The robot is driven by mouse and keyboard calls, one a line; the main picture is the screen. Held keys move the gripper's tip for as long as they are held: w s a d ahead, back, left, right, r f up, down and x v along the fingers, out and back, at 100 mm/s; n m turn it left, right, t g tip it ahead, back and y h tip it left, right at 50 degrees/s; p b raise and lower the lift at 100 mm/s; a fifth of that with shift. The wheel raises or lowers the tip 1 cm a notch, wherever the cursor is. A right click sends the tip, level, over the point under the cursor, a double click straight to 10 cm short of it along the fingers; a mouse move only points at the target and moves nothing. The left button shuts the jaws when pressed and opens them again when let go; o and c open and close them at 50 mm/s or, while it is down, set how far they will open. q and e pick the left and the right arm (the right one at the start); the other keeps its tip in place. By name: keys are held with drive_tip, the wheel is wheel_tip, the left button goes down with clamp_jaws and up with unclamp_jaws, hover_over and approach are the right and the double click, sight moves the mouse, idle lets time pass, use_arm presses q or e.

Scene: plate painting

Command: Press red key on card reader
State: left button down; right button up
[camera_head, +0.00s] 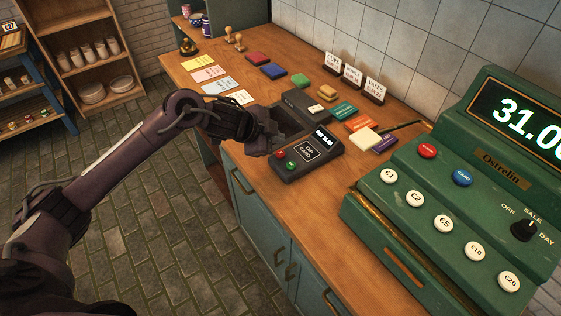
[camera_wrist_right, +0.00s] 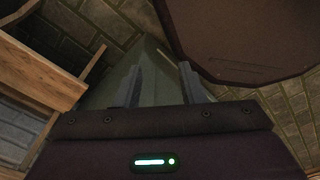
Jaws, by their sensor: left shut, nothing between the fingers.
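The card reader (camera_head: 318,148) is a dark box on the wooden counter, with a small lit display and a card label. Its red key (camera_head: 278,154) and green key (camera_head: 291,166) sit at its near left side. My left gripper (camera_head: 266,148) is shut and empty, close beside the red key on its left. I cannot tell whether it touches the key. My right gripper (camera_wrist_right: 161,85) shows only in the right wrist view, its two fingers apart with nothing between them.
A green cash register (camera_head: 455,190) stands right of the card reader. A dark open tray (camera_head: 283,122) lies behind the left gripper. Colored pads, cards and stamps cover the back of the counter (camera_head: 228,165). Shelves (camera_head: 85,60) stand at far left.

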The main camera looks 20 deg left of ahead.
sight(277, 155)
use_arm(q)
drive_tip(key=shift+f+b, duration=0.4)
drive_tip(key=shift+f, duration=0.75)
use_arm(e)
drive_tip(key=shift+f, duration=0.75)
idle(0.4)
use_arm(q)
drive_tip(key=shift+f, duration=0.4)
use_arm(e)
drive_tip(key=shift+f, duration=0.1)
